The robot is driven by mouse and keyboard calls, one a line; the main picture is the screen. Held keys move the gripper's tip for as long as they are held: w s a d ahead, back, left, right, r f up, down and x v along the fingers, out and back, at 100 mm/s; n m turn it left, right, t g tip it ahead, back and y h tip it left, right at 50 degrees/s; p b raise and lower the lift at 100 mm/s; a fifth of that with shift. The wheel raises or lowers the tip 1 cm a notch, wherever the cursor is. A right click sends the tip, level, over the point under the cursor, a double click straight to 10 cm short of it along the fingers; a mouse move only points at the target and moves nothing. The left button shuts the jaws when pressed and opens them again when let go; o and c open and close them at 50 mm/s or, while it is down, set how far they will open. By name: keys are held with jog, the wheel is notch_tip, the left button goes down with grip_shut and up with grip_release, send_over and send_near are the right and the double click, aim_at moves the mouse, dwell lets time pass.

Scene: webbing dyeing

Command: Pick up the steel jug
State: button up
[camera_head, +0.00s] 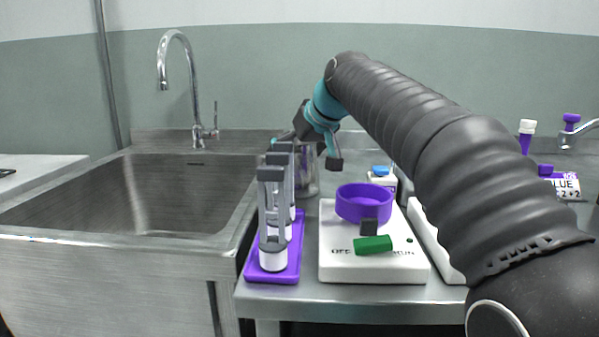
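A shiny metal vessel that looks like the steel jug (309,179) stands on the steel counter, behind the grey upright holders. Its left part is hidden by those holders and its top by my gripper. My gripper (308,153) points down just over the jug's top, at the end of my dark arm that reaches in from the right. One dark fingertip shows at the right of the jug's top, and the other finger is at the left, partly hidden. The fingers are spread apart. I cannot tell whether they touch the jug.
A purple tray (255,269) holds grey uprights with white-based tubes. A white device (340,268) carries a purple ring (364,203) and a green block (373,244). A sink (180,200) with a tall faucet (193,90) is left. Purple-labelled items (563,184) stand right.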

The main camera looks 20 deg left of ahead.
jog(key=c, duration=1.4)
jog(key=shift+r, duration=0.15)
